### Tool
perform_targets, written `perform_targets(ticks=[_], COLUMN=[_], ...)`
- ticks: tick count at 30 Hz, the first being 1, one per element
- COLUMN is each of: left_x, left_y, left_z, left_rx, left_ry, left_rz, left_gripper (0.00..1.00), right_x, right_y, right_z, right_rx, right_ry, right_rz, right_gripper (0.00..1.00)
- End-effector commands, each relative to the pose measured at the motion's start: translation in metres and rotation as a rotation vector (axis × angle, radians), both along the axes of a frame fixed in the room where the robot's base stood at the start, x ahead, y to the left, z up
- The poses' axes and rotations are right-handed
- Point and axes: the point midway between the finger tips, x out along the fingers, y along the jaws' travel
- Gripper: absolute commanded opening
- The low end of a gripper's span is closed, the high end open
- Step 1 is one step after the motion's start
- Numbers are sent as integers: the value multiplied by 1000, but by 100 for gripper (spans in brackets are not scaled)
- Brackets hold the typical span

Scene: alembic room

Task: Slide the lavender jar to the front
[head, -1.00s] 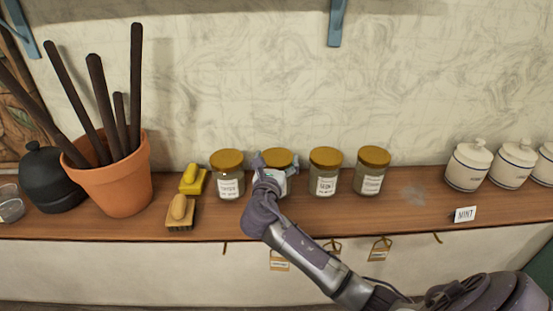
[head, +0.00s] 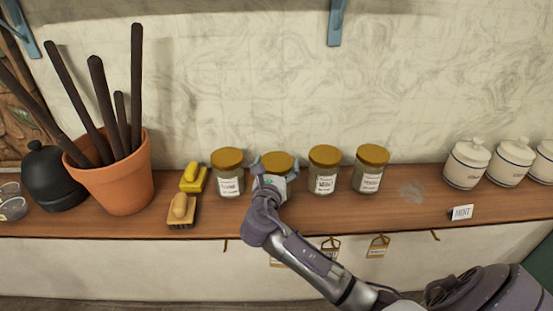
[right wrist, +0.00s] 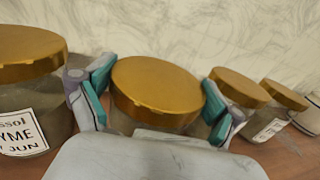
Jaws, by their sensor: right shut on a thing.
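Four glass jars with gold lids stand in a row on the wooden shelf. My right gripper (head: 273,168) is shut on the second jar from the left (head: 279,161), one finger on each side just below its lid. In the right wrist view this jar (right wrist: 157,86) sits between the teal finger pads (right wrist: 157,100). Its label is hidden, so I cannot read whether it says lavender. It looks upright and slightly nearer the shelf's front than the other jars. My left gripper is not in view.
The thyme jar (head: 229,180) stands close on the left, the mint jar (head: 324,176) and another jar (head: 370,175) on the right. Brushes (head: 182,210) and a terracotta pot (head: 115,185) are further left. The shelf (head: 330,215) is clear in front of the jars.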

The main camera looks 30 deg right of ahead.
Motion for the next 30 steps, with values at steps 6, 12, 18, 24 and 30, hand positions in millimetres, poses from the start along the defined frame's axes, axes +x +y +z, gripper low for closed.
perform_targets(ticks=[6, 12, 18, 24, 30], left_x=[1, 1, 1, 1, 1], left_y=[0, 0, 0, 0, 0], left_z=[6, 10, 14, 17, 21], left_rx=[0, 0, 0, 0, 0], left_ry=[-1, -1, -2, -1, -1], left_rz=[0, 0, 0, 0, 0], left_gripper=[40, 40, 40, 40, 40], right_x=[-8, -15, -22, -29, -36], right_y=[5, 9, 13, 18, 22], right_z=[-2, -3, -3, -3, -3], right_rx=[3, 3, 3, 3, 3], right_ry=[6, 6, 7, 8, 8], right_rz=[0, -1, -1, 0, 1], right_gripper=[42, 42, 42, 42, 42])
